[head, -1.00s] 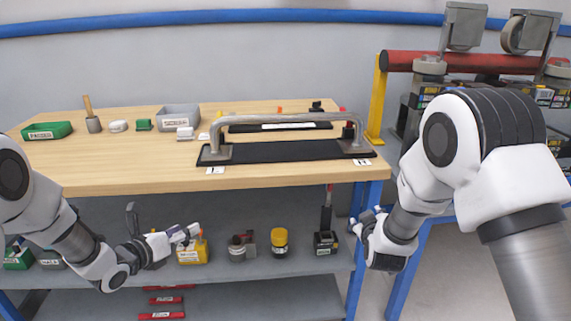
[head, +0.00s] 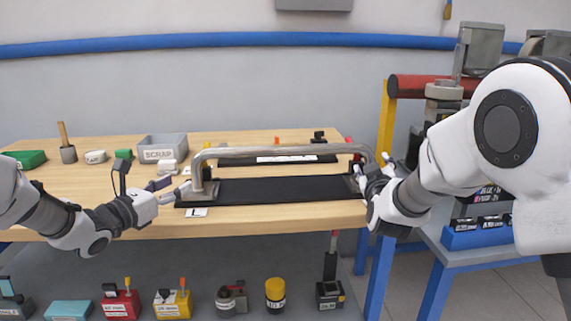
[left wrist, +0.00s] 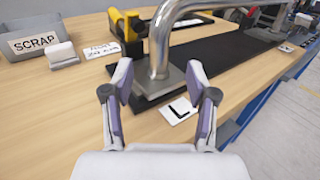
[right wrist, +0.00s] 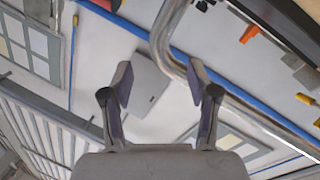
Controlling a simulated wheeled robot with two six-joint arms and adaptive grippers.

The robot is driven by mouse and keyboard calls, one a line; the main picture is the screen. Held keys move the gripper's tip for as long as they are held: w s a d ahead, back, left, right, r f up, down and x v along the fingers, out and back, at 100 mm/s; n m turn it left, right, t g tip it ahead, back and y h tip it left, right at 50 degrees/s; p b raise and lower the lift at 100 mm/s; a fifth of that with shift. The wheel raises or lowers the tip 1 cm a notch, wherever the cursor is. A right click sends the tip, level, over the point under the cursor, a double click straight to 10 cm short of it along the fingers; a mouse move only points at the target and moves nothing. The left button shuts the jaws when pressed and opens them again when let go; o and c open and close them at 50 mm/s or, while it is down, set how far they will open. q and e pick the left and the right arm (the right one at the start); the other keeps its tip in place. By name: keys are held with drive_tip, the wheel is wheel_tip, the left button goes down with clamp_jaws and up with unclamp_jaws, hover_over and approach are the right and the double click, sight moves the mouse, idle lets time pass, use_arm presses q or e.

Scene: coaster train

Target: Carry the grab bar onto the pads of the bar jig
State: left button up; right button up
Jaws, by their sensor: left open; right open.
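The grab bar (head: 275,152) is a grey metal bar with bent legs and end flanges. It stands upright on a black mat (head: 280,190) at the table's front edge. The dark plate behind it (head: 312,159), with a white label strip, looks like the bar jig; the bar partly hides it. My left gripper (head: 180,190) is open beside the left leg. In the left wrist view the leg (left wrist: 160,45) shows just beyond and between the fingers (left wrist: 158,88). My right gripper (head: 364,174) is open at the right leg. The right wrist view shows the bar (right wrist: 165,38) near the right finger.
A grey SCRAP bin (head: 162,148), a green bin (head: 25,159) and small blocks stand at the table's left. An L card (head: 197,212) lies by the left flange. A yellow post (head: 386,125) and red roller stand at right. The shelf below holds several small items.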

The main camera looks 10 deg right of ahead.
sight(193, 177)
use_arm(q)
drive_tip(key=x, duration=0.8)
drive_tip(key=shift+f, duration=0.2)
use_arm(e)
drive_tip(key=x, duration=0.8)
drive_tip(key=shift+f, duration=0.2)
use_arm(q)
drive_tip(key=shift+r, duration=0.1)
use_arm(e)
drive_tip(key=shift+r, duration=0.1)
drive_tip(key=shift+s, duration=0.1)
use_arm(q)
clamp_jaws()
use_arm(e)
clamp_jaws()
use_arm(q)
drive_tip(key=shift+a, duration=0.1)
